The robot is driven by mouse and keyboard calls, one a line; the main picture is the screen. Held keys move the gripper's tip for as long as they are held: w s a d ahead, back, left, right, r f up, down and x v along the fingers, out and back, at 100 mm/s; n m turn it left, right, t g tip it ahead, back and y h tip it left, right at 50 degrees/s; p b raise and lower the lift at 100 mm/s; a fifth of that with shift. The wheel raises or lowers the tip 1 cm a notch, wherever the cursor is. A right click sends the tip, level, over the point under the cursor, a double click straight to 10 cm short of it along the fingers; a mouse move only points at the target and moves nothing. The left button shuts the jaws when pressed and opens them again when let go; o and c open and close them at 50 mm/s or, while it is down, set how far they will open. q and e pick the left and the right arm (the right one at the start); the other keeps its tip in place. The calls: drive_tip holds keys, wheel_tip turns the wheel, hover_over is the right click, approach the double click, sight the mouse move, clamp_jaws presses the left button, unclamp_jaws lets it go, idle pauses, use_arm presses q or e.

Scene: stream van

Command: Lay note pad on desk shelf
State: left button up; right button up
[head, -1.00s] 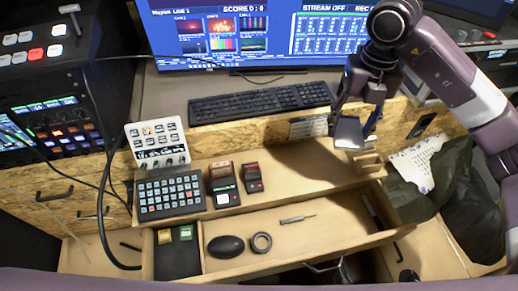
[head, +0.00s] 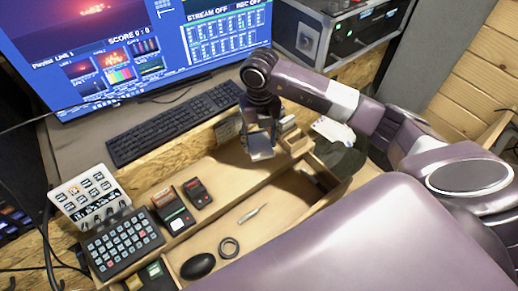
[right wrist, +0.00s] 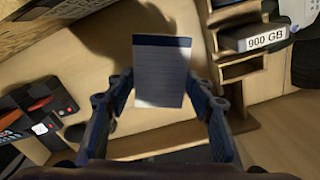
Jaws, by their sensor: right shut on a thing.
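My right gripper (head: 260,128) is shut on the note pad (head: 260,147), a small pad with a lined pale face and a dark blue top band. In the right wrist view the pad (right wrist: 162,75) sits between the two fingers, its face towards the camera. The desk shelf (head: 222,168) is the light wooden ledge behind the open drawer. The pad is over the shelf's right part, beside a small wooden organizer (head: 294,143). I cannot tell whether it touches the shelf. My left gripper is not in view.
On the shelf's left stand a button keypad (head: 123,240), a white control panel (head: 88,197) and two small dark red-topped devices (head: 196,192). The open drawer (head: 270,215) holds a tape roll (head: 229,248) and a black mouse-like object (head: 198,266). A keyboard (head: 172,122) lies behind.

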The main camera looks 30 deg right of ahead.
sight(259, 152)
wheel_tip(259, 152, down, 5)
drive_tip(key=shift+r+p, duration=0.1)
drive_tip(key=shift+p, duration=0.3)
drive_tip(key=shift+f, duration=0.35)
drive_tip(key=shift+f, duration=0.2)
drive_tip(key=o, duration=1.2)
drive_tip(key=shift+c, duration=0.2)
drive_tip(key=shift+r, duration=0.15)
